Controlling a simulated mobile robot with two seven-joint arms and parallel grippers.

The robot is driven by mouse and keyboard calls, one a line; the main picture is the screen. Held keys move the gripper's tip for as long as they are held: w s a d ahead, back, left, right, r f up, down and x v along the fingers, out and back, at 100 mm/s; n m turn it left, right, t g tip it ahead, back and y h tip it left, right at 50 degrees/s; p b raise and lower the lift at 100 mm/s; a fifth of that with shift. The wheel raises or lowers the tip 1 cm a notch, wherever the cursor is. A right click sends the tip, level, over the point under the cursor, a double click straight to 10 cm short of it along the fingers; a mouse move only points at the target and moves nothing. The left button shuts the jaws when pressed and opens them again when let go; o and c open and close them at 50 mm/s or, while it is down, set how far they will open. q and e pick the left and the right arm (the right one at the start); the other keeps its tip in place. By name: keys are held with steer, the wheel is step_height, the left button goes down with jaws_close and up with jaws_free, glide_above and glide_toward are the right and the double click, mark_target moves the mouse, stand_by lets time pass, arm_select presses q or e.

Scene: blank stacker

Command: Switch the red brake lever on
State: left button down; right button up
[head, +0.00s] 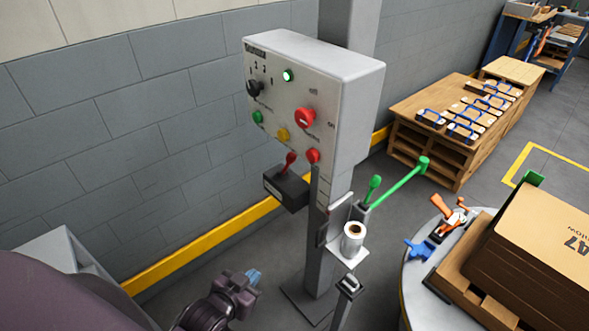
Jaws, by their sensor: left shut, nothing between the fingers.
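A red lever (291,160) rises from a dark box (286,190) under the grey control panel (278,105). It leans slightly to the right; I cannot tell which of its positions that is. My left gripper (254,277), with blue fingertips, is shut and empty. It is low in the picture, below and left of the dark box, apart from the lever. My right gripper is not in view.
The panel carries a red knob (305,118), a black dial (255,88) and coloured buttons. Green levers (400,182), a label roll (353,237) and a grey post (347,290) stand right of the column. A block wall (120,130) lies behind.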

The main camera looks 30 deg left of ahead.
arm_select(q)
steer(key=w+d+f+m+t+y+b, duration=0.1)
steer(key=w+f+m+y+b, duration=0.2)
steer(key=w, duration=0.5)
steer(key=w+d+f+m+t+y+b, duration=0.15)
steer(key=w+m+b, duration=0.25)
steer(key=w, duration=0.5)
steer(key=w+d+f+m+y+b, duration=0.1)
steer(key=w+f+m+b, duration=0.2)
steer(key=w, duration=0.5)
step_height(320, 180, up, 7)
steer(key=s+a+m+t+y+b, duration=0.1)
steer(key=a+m+t+y, duration=0.1)
steer(key=y, duration=0.6)
steer(key=shift+s+f+t+y, duration=0.2)
steer(key=shift+s+t+y, duration=0.15)
steer(key=shift+t, duration=0.4)
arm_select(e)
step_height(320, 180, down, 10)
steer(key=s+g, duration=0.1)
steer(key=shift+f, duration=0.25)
